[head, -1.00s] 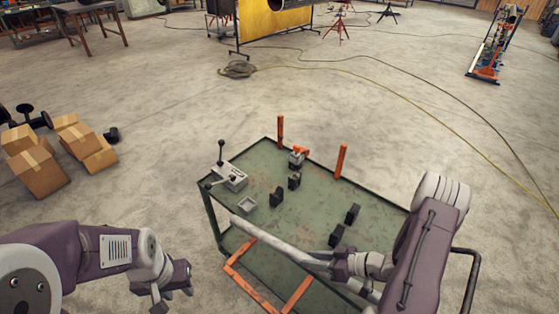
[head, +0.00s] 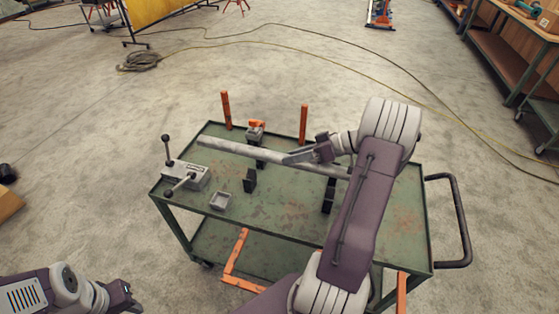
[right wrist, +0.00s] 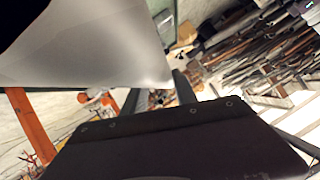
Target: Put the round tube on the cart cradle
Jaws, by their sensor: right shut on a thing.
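The round tube (head: 235,149) is a long pale grey pipe above the green cart top. My right gripper (head: 300,156) is shut on it right of its middle, and the tube slants slightly down to the right in the head view. A large grey surface, likely the tube (right wrist: 90,45), fills the upper left of the right wrist view. Black cradle blocks (head: 249,180) stand in pairs on the cart (head: 285,208); the tube and my arm partly hide the back ones. Whether the tube touches them I cannot tell. My left gripper (head: 127,299) is at the lower left, away from the cart, its jaws unclear.
A grey lever device (head: 186,176) and a small open tray (head: 220,200) are on the cart's left side. Orange posts (head: 226,110) (head: 303,123) rise at the back edge, with an orange-topped clamp (head: 255,132) between them. A black handle (head: 463,225) sticks out right.

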